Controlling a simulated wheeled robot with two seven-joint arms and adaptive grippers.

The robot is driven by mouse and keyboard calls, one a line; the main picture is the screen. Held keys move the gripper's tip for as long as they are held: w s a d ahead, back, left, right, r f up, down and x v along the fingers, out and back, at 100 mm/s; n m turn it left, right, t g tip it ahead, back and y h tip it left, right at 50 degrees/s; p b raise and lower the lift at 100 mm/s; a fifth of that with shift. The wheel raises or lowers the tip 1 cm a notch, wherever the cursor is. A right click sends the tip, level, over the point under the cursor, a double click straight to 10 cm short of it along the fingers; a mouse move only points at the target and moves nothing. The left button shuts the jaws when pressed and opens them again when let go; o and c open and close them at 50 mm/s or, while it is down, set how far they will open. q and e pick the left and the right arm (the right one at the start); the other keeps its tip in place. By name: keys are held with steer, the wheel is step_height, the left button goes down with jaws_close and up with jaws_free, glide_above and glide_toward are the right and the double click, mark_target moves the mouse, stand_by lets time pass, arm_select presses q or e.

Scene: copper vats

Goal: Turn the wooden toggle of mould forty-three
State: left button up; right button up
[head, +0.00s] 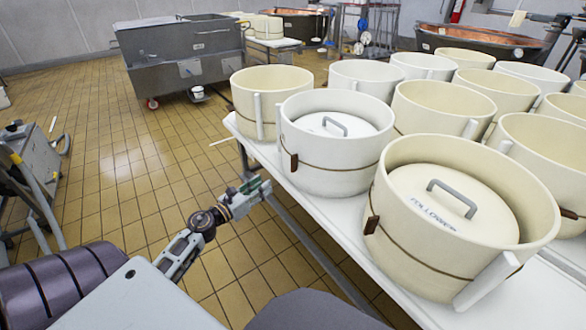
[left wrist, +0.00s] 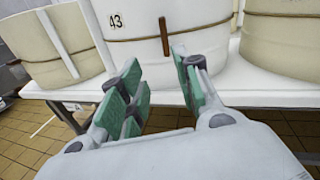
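Mould forty-three is a white round mould (left wrist: 140,45) with the number 43 on its side in the left wrist view. Its wooden toggle (left wrist: 164,36) stands nearly upright on a brown cord round the wall. In the head view this appears to be the white mould (head: 330,175) with a lid inside, its brown toggle (head: 294,163) on the near left side. My left gripper (head: 258,188) is beside the table edge, left of and below the toggle. In the left wrist view its green-padded fingers (left wrist: 160,85) are apart, with nothing between them and clear of the toggle. My right gripper is not seen.
Several cream and white moulds crowd the white table (head: 420,300). A corded mould (head: 460,220) with a lid marked FOLLOWER stands to the right. A cream mould (head: 268,100) stands to the left. Tiled floor (head: 120,170) lies open left of the table. A grey trolley (head: 185,60) stands behind.

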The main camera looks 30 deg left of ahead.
arm_select(q)
steer(key=shift+w+d+r+m+h, duration=0.1)
steer(key=shift+d+r+m+h, duration=0.05)
steer(key=shift+r+m, duration=0.3)
steer(key=shift+w+d+r+m+h, duration=0.1)
steer(key=shift+d+r+m+h, duration=0.05)
steer(key=shift+r+m, duration=0.3)
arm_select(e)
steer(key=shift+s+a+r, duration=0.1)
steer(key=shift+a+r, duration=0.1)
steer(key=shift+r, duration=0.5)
arm_select(q)
steer(key=shift+f, duration=0.1)
glide_toward(291, 164)
steer(key=shift+w+d, duration=0.25)
steer(key=shift+w, duration=0.9)
steer(key=shift+w+d, duration=0.25)
steer(key=shift+w, duration=0.85)
steer(key=shift+w+d, duration=0.2)
steer(key=shift+w, duration=1)
steer(key=shift+w+d, duration=0.25)
steer(key=shift+w, duration=0.9)
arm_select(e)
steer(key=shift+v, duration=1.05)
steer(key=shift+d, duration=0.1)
arm_select(q)
steer(key=shift+c, duration=0.5)
steer(key=shift+p, duration=0.3)
jaws_close()
